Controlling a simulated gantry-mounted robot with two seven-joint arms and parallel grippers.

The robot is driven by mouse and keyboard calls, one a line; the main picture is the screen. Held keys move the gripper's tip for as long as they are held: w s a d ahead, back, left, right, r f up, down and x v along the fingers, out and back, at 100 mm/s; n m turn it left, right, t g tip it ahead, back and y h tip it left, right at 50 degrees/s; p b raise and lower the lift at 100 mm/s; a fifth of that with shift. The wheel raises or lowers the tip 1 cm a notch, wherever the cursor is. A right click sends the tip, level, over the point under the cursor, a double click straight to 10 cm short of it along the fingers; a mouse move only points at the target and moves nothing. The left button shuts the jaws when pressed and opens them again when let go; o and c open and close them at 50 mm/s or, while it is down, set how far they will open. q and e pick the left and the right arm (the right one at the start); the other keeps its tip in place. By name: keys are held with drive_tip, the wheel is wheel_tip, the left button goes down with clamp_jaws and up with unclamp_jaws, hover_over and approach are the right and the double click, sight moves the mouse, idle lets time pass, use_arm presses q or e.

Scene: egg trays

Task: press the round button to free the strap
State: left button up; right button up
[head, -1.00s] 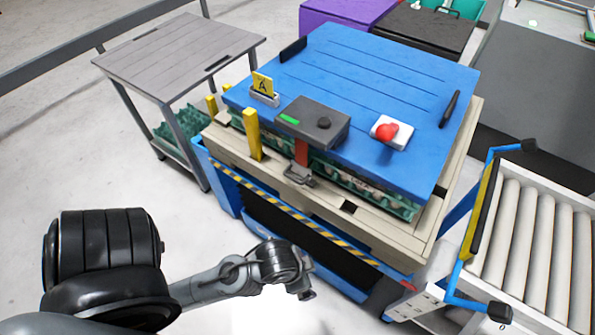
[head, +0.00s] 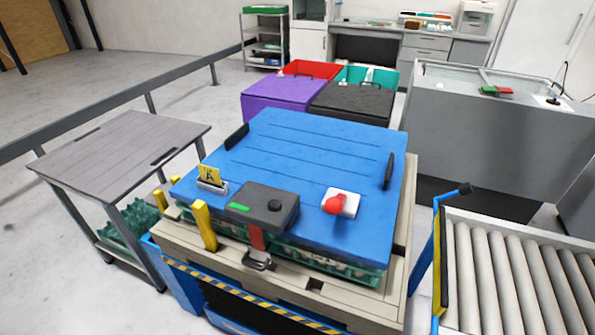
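A blue lid (head: 320,135) with two black handles covers the green egg trays (head: 330,262) on a beige pallet. A red strap (head: 257,239) runs from under this box down to a metal buckle (head: 259,260) at the pallet's front. A red mushroom-shaped button (head: 336,204) stands on a white base to the right of the box. Neither of my grippers shows in the head view.
A yellow card (head: 209,174) stands at the lid's left, near yellow posts (head: 204,226). A grey table (head: 120,155) stands left and a roller conveyor (head: 520,270) right. Purple (head: 285,92) and black (head: 352,100) lidded crates are behind. Floor at the far left is clear.

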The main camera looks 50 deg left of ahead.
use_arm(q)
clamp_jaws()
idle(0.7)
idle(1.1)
